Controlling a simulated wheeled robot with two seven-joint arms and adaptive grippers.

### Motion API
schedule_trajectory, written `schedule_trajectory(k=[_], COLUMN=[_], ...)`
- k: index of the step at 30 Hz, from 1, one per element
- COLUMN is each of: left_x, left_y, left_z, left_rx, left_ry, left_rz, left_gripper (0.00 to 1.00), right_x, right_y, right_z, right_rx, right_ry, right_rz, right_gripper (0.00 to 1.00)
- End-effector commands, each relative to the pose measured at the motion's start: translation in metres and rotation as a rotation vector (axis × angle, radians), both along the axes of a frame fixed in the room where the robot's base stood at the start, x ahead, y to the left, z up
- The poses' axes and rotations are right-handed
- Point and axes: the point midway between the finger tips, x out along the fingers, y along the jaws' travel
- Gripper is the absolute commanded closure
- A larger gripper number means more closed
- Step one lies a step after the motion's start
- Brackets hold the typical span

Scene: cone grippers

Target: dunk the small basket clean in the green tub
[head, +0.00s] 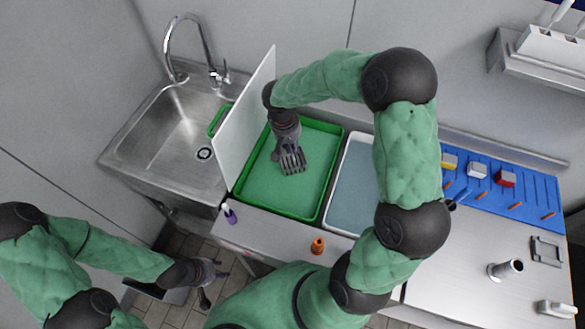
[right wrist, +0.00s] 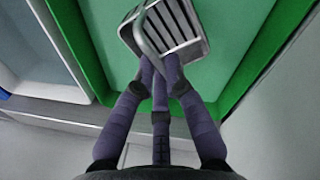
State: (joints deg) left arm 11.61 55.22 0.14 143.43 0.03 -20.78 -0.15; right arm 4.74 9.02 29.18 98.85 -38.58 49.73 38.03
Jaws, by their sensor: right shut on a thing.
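The green tub (head: 329,163) stands on the counter just right of a white upright panel; its inside looks flat green. The small basket (head: 292,161) is grey with slots and hangs over the inside of the tub. My right gripper (head: 287,147) is above it, pointing down. In the right wrist view the fingers (right wrist: 163,75) are closed on the handle of the basket (right wrist: 178,22). I cannot tell whether the basket touches any liquid. My left gripper (head: 217,271) is low at the left, away from the tub, with its fingers apart and empty.
The white panel (head: 246,120) stands between the steel sink (head: 150,135) and the tub. A white tub (head: 352,172) with a grey-blue inside is on the right. An orange object (head: 318,245) and a purple one (head: 230,214) stand near the counter's front. A blue board (head: 530,192) is further right.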

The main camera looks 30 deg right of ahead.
Motion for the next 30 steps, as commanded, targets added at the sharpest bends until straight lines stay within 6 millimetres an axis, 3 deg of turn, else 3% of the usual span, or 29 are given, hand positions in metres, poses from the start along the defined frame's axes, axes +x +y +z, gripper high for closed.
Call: schedule_trajectory(k=[30], left_x=[0.0], left_y=[0.0], left_z=[0.048], left_rx=[0.0], left_ry=[0.0], left_rz=[0.0], left_gripper=[0.6], right_x=[0.0], right_y=[0.0], right_z=[0.072], right_rx=[0.0], right_ry=[-0.001], right_rz=[-0.001], right_gripper=[1.0])
